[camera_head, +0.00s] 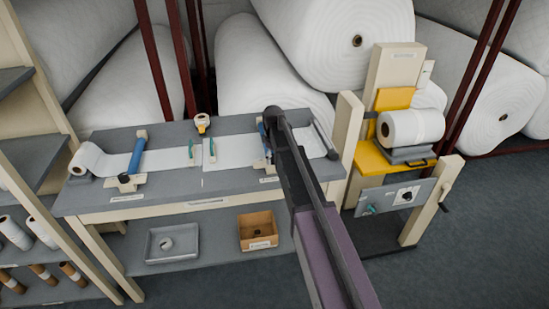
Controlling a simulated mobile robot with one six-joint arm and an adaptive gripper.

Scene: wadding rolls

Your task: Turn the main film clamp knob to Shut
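A grey control panel (378,201) is fixed on the front of the machine at the right. It carries a dark knob (407,195) on a white plate and a small teal handle (371,209). The labels are too small to read, so I cannot tell which is the main film clamp knob or where it points. My dark and purple arm rises from the bottom, left of the panel, over the bench's right part. I cannot make out my gripper; nothing shows at the panel.
The machine holds a white roll (410,127) above a yellow deck (370,158). A grey bench (170,192) stands to the left, with a grey tray (172,258) and cardboard box (257,245) on its lower shelf. Large wadding rolls (335,45) fill the back. Floor at right is clear.

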